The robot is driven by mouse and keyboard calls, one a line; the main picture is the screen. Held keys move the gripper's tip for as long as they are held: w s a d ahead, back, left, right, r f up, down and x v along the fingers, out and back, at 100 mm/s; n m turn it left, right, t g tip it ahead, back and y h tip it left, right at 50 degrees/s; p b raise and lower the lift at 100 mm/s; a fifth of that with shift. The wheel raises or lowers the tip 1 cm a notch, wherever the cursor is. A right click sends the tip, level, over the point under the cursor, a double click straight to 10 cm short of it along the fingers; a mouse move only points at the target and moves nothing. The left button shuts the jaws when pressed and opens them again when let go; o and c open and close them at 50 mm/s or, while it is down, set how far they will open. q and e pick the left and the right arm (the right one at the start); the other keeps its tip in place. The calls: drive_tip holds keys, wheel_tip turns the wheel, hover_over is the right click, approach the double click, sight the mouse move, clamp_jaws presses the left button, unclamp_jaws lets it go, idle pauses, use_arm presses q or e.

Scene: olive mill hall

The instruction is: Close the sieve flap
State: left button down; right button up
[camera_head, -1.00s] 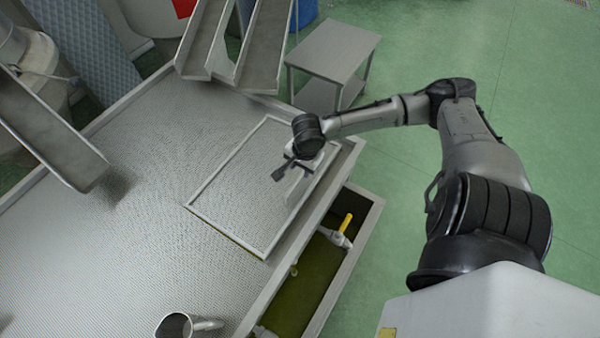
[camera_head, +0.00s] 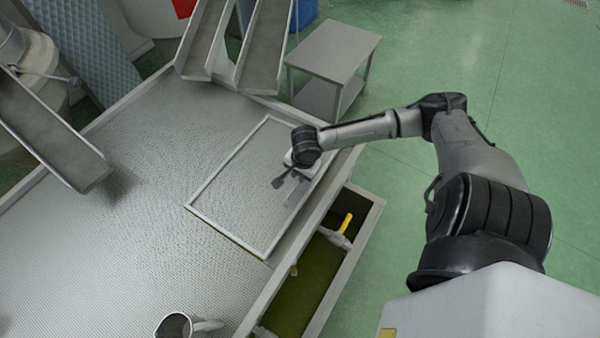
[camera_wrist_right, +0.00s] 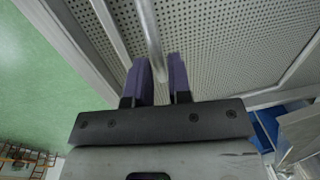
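The sieve flap (camera_head: 232,192) is a light-framed perforated panel on the right side of the large mesh sieve deck. It lies flat or nearly flat; I cannot tell whether it is fully down. My right gripper (camera_head: 283,180) is over the flap's right part, fingers pointing left and down. In the right wrist view the two dark fingers (camera_wrist_right: 159,80) are apart. A round metal bar (camera_wrist_right: 148,32) runs over the perforated sheet and ends in line with the gap between them. I cannot tell whether the fingers touch it. My left gripper is not in view.
A metal mug (camera_head: 174,326) stands on the deck's near edge. An open trough (camera_head: 312,285) with greenish contents and a yellow-handled valve (camera_head: 346,221) lies right of the deck. Metal chutes (camera_head: 262,45) and a small grey table (camera_head: 335,50) stand behind. Green floor is free at right.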

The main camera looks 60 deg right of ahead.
clamp_jaws()
idle(1.0)
drive_tip(key=shift+o, duration=2)
unclamp_jaws()
drive_tip(key=shift+r, duration=0.1)
wheel_tip(320, 180, up, 14)
drive_tip(key=s, duration=0.1)
drive_tip(key=shift+s+f+p, duration=0.2)
drive_tip(key=shift+s+p, duration=0.05)
drive_tip(key=shift+p, duration=0.05)
drive_tip(key=shift+a, duration=0.1)
